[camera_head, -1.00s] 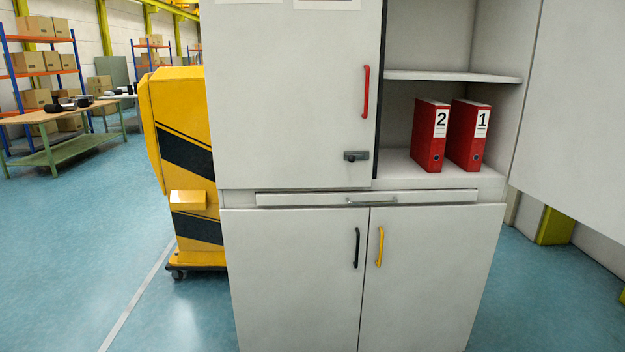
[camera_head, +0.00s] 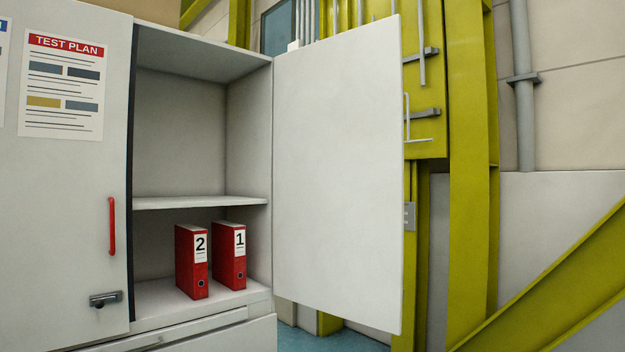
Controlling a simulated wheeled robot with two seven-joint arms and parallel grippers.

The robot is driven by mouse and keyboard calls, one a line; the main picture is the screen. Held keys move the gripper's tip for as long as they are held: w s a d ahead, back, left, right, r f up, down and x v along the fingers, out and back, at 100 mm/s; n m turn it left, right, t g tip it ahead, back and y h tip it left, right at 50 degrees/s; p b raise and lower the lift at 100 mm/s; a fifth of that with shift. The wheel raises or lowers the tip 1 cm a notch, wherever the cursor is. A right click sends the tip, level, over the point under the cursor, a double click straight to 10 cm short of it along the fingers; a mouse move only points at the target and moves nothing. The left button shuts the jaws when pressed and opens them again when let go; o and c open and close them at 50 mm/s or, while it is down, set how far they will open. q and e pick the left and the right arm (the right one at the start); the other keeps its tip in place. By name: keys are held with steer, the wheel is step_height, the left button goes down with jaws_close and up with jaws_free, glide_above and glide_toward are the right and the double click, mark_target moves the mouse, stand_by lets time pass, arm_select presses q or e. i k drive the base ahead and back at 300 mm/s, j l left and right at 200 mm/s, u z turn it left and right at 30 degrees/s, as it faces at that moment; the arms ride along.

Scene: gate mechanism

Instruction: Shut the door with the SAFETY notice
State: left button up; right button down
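The cabinet's upper right door (camera_head: 338,180) stands wide open, hinged at the right side of the open compartment. Its plain white inner face is toward me, and no notice shows on it; its outer face is hidden. The upper left door (camera_head: 65,200) is shut. It carries a TEST PLAN sheet (camera_head: 65,75), a red handle (camera_head: 112,226) and a dark latch (camera_head: 105,299). Part of another sheet with a blue header (camera_head: 4,70) is cut off at the left edge. Neither of my grippers is in view.
The open compartment has a shelf (camera_head: 200,202) and two red binders, marked 2 (camera_head: 190,262) and 1 (camera_head: 230,255), standing inside. A drawer front (camera_head: 190,332) lies below. Yellow-green steel columns (camera_head: 470,170) and a grey pipe (camera_head: 522,90) stand behind the open door.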

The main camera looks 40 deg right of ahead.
mark_target(339, 206)
steer(key=i+l+u, duration=0.15)
steer(key=l, duration=1.05)
steer(key=l+u, duration=0.1)
steer(key=l, duration=1.15)
